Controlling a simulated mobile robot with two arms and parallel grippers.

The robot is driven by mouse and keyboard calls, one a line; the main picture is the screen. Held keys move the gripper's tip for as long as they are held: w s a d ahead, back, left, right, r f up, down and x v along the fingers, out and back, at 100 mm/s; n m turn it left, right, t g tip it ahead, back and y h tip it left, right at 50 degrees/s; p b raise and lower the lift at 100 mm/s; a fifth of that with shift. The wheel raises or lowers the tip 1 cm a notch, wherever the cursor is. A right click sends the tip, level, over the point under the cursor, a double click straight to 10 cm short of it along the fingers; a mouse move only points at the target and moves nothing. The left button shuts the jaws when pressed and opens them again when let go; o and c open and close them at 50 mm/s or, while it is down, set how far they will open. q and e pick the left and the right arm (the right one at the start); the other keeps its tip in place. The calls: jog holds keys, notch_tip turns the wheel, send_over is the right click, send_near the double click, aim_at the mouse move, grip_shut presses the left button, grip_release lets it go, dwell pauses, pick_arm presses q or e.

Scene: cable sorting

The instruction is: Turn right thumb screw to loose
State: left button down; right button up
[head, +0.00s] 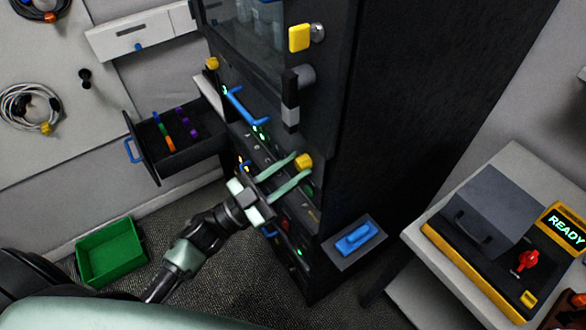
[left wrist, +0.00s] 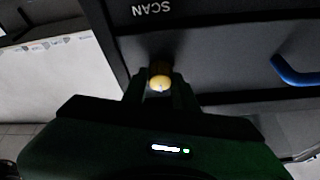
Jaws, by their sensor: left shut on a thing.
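The right thumb screw (head: 304,161) is a yellow knob at the right front edge of the dark rack. My left gripper (head: 299,165) reaches it from the lower left, with its two pale green fingers at the knob. In the left wrist view the yellow knob (left wrist: 160,82) sits between the dark fingertips of my left gripper (left wrist: 160,88), which are shut on it. How far the screw is turned cannot be told. Another yellow knob (head: 212,63) is at the rack's left edge. My right gripper is not in view.
A blue handle (head: 246,106) crosses the rack front. An open drawer (head: 150,175) sticks out at left, above a green bin (head: 110,252). A small shelf holds a blue object (head: 356,238). A yellow and black device (head: 497,240) reads READY at right.

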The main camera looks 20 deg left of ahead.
pick_arm(q)
jog(key=m+g, duration=0.1)
jog(key=m, duration=0.2)
jog(key=m+g+h+b, duration=0.1)
jog(key=m, duration=0.2)
jog(key=shift+w+a+g+h, duration=0.1)
jog(key=shift+g+h, duration=0.2)
jog(key=shift+g, duration=0.1)
jog(key=m+g, duration=0.2)
jog(key=m, duration=0.3)
jog(key=shift+a+r+m, duration=0.1)
jog(key=shift+r+m, duration=0.05)
jog(key=shift+m, duration=0.25)
jog(key=m+g, duration=0.2)
jog(key=m, duration=0.2)
jog(key=shift+w+r, duration=0.1)
jog(key=shift+r, duration=0.05)
jog(key=m+g+y, duration=0.1)
jog(key=m, duration=0.3)
jog(key=shift+r+p, duration=0.1)
jog(key=shift+p, duration=0.3)
jog(key=c, duration=1.1)
grip_release()
